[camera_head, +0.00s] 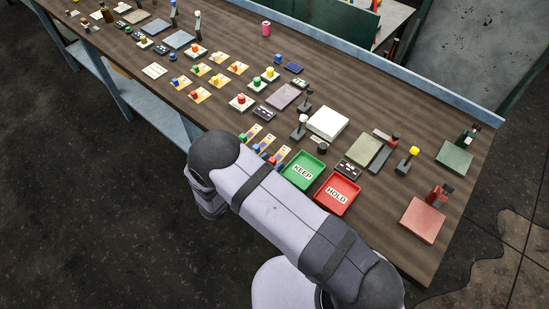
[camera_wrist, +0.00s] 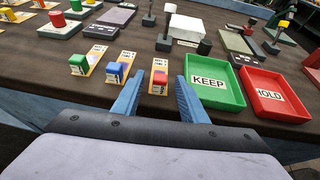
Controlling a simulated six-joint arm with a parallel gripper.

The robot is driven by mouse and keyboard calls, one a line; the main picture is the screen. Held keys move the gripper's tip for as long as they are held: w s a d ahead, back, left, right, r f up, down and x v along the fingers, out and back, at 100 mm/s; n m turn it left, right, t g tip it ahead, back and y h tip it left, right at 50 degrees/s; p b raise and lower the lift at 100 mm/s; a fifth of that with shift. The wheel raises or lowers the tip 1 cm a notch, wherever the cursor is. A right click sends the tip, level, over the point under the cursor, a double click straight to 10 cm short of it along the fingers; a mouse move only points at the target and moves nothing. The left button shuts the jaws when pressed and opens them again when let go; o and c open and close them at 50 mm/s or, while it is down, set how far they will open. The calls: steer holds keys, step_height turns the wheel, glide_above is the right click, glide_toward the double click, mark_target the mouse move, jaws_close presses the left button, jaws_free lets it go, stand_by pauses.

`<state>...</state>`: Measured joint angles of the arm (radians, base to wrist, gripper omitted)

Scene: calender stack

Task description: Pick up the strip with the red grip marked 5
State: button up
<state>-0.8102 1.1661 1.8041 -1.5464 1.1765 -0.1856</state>
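Three strips lie side by side on the brown table, each with a coloured block grip at its near end. In the wrist view, the strip with the red grip (camera_wrist: 159,82) is the rightmost; the blue-grip strip (camera_wrist: 116,70) is in the middle and the green-grip strip (camera_wrist: 80,64) is on the left. Small print on them is too small to read surely, so I cannot confirm the 5. My gripper (camera_wrist: 158,78) is open and empty, its two blue fingers appearing on either side of the red grip. Its height above the table is unclear. In the head view my arm hides the gripper.
A green KEEP tray (camera_wrist: 212,98) stands just right of the right finger, with a red HOLD tray (camera_wrist: 275,106) beyond it. Behind are a white block (camera_wrist: 186,27) and a dark lever (camera_wrist: 166,38). Several colour-knobbed pieces fill the table to the left.

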jaws_close()
steer(key=shift+r, duration=0.2)
step_height(320, 180, up, 10)
steer(key=b, duration=0.3)
steer(key=shift+f, duration=0.2)
stand_by(0.4)
